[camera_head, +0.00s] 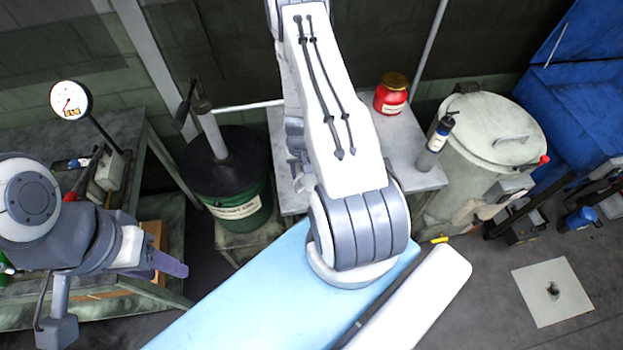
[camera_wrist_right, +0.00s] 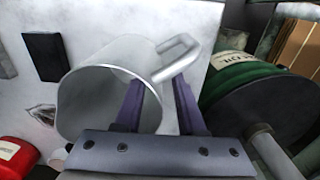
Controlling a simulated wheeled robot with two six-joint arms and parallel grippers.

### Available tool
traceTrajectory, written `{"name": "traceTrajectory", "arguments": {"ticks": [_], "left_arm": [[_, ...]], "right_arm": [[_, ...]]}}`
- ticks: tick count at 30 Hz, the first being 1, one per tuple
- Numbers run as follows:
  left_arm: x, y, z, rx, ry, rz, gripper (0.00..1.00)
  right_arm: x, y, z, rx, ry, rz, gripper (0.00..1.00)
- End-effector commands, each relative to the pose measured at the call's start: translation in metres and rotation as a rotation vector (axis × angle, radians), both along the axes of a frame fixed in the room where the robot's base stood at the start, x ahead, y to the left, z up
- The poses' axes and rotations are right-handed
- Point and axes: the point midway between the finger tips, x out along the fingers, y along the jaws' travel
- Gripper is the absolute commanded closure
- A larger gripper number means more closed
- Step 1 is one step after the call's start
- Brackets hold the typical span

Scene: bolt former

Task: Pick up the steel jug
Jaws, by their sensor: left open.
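The steel jug (camera_wrist_right: 105,98) shows in the right wrist view as a grey metal cylinder with its wide mouth to the left and a bar handle (camera_wrist_right: 180,58) at upper right. My right gripper (camera_wrist_right: 158,82) has its two purple fingers apart, the left one across the jug's side and the right one by the handle. I cannot tell if they touch it. In the head view my right arm hides this gripper and the jug. My left gripper (camera_head: 170,264) is open at the left, away from the jug, partly hidden by its own wrist.
A grey table (camera_head: 402,148) carries a red jar (camera_head: 391,98) and a small dark bottle (camera_head: 436,137). A green drum (camera_head: 240,210) with a black lid stands left of my right arm, and a lidded pale vat (camera_head: 492,135) right. A dial gauge (camera_head: 70,101) rises at far left.

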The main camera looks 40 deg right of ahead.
Motion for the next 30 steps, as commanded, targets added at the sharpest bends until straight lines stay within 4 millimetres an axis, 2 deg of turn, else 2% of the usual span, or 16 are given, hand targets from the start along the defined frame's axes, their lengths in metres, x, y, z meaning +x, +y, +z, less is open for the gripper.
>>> {"name": "traceTrajectory", "arguments": {"ticks": [1,3,11,12,15,30], "left_arm": [[0.0000,0.0000,-0.0129,0.000,0.000,0.001,0.50],[-0.0001,0.0000,-0.0172,0.000,0.000,0.002,0.50],[-0.0001,0.0000,-0.0158,0.000,0.000,0.003,0.50],[0.0000,0.0001,-0.0158,0.000,0.000,0.003,0.50],[0.0000,0.0001,-0.0158,0.000,0.000,0.003,0.50],[-0.0001,0.0000,-0.0158,0.000,0.000,0.003,0.50]], "right_arm": [[0.0001,0.0001,-0.0128,0.000,0.000,-0.001,0.61],[0.0001,0.0000,-0.0171,0.000,0.000,-0.001,0.61],[0.0002,0.0001,-0.0158,0.000,0.000,-0.001,0.61],[0.0001,0.0002,-0.0158,0.000,0.000,-0.001,0.69],[0.0002,0.0001,-0.0157,0.000,0.000,0.000,1.00],[0.0002,0.0001,-0.0157,-0.001,-0.001,0.000,1.00]]}}
